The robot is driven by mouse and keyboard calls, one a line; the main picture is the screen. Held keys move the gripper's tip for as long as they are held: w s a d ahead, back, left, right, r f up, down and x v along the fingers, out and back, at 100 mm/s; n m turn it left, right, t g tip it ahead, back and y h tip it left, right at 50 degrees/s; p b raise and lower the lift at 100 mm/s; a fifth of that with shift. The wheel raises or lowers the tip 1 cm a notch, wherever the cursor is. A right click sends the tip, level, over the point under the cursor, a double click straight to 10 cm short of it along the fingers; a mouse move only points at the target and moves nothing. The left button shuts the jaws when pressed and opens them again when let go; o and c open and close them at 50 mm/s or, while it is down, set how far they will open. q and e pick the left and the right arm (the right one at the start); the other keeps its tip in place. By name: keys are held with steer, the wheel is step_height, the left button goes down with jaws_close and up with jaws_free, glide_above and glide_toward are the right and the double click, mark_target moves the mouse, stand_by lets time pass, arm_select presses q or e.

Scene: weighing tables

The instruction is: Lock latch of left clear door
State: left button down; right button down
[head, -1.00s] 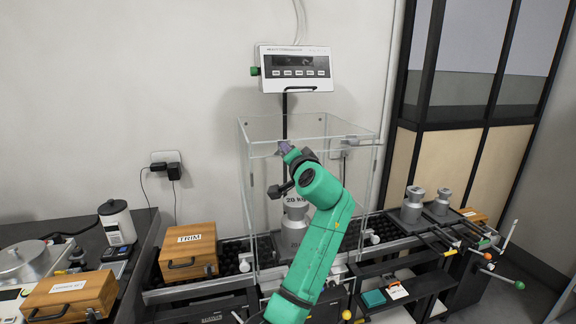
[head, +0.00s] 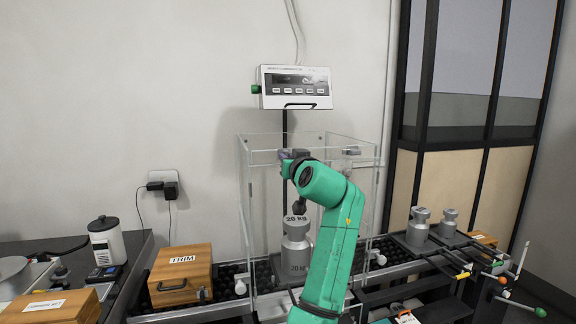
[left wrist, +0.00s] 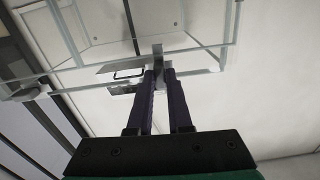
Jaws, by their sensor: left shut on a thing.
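The clear enclosure (head: 245,200) stands mid-picture with a 20 kg weight (head: 297,250) inside. My left gripper (head: 289,156) is at the top front edge of the enclosure, left of centre, in front of the clear panels. In the left wrist view its dark fingers (left wrist: 160,74) are shut on a small grey latch piece (left wrist: 158,52) by the clear panel edge (left wrist: 205,46). The latch's exact angle is hard to tell. Another grey fitting (head: 350,151) sits at the top front edge to the right. My right gripper is not in view.
The display (head: 297,88) stands behind the enclosure. A wooden TRIM box (head: 180,275) is to the left. My left arm covers part of the enclosure's front.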

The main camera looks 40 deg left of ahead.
arm_select(q)
steer(key=shift+f+n, duration=0.15)
steer(key=shift+n, duration=0.25)
steer(key=c, duration=0.8)
jaws_free()
steer(key=shift+c, duration=0.2)
steer(key=b+v, duration=0.4)
steer(key=v, duration=1)
steer(key=shift+d+b, duration=0.25)
steer(key=shift+b, duration=0.05)
steer(key=shift+s, duration=0.15)
